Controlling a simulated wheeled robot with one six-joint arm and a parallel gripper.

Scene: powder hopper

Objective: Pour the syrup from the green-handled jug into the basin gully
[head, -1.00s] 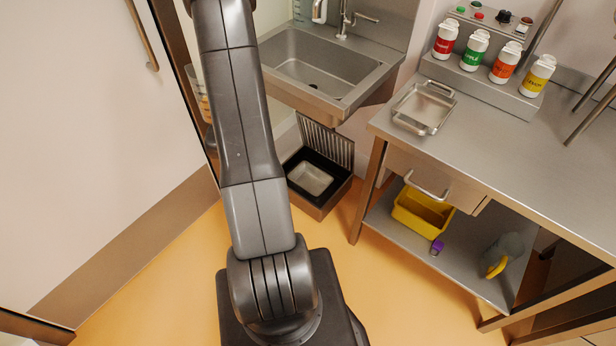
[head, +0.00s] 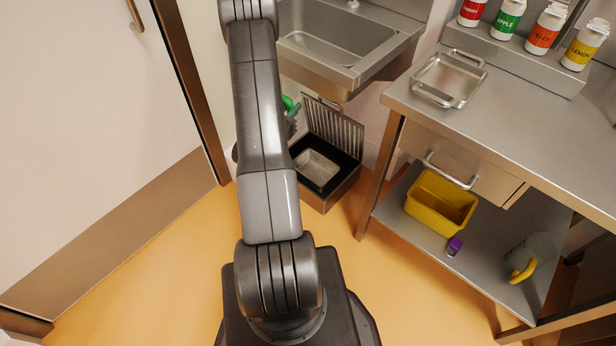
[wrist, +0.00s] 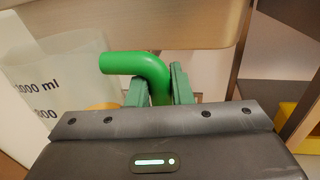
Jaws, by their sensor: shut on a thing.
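The jug's green handle (wrist: 138,66) is between the fingers of my gripper (wrist: 160,84) in the wrist view, and my gripper is shut on it. The translucent jug body (wrist: 62,75) shows left of the handle with dark volume marks. In the head view the green handle (head: 291,106) shows just right of my arm, left of the gully; my arm hides most of the jug and my gripper. The basin gully (head: 329,170) stands on the floor below the basin (head: 335,45). Its slatted grate (head: 334,128) stands raised at the back, and a metal basket sits inside. The syrup cannot be made out clearly.
A steel bench (head: 520,125) stands at right, with a metal tray (head: 449,78) and several labelled bottles on it. Its lower shelf holds a yellow bin (head: 440,203), a purple-capped item (head: 454,246) and a yellow-handled jug (head: 530,258). A door is at left. Orange floor is clear in front.

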